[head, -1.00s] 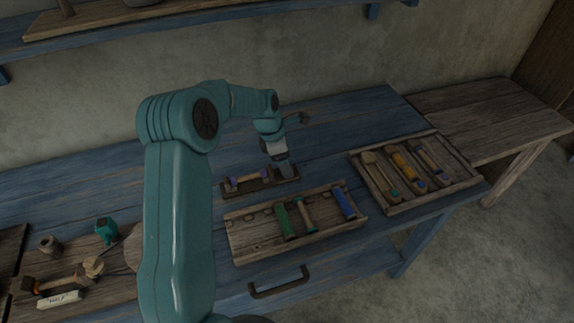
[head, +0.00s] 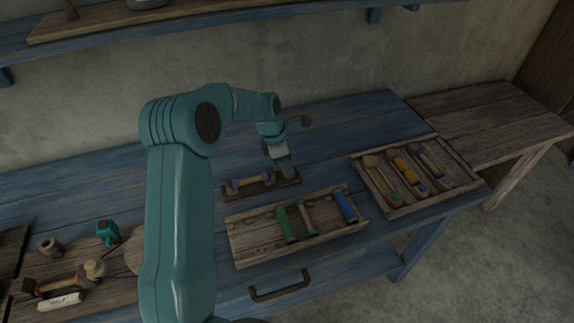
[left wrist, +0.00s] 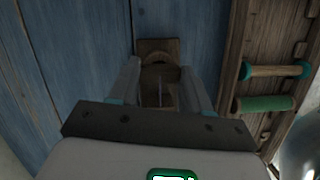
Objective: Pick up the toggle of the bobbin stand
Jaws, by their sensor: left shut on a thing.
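The bobbin stand (head: 232,195) is a dark, low wooden holder on the blue bench. My right gripper is out of view.
A wooden tray (head: 246,241) with green, teal-ended and blue bobbins lies close in front of the stand. A tray of tools (head: 447,148) is to the right. A teal object (head: 107,231) and small wooden things are at left. Bare bench lies behind the stand.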

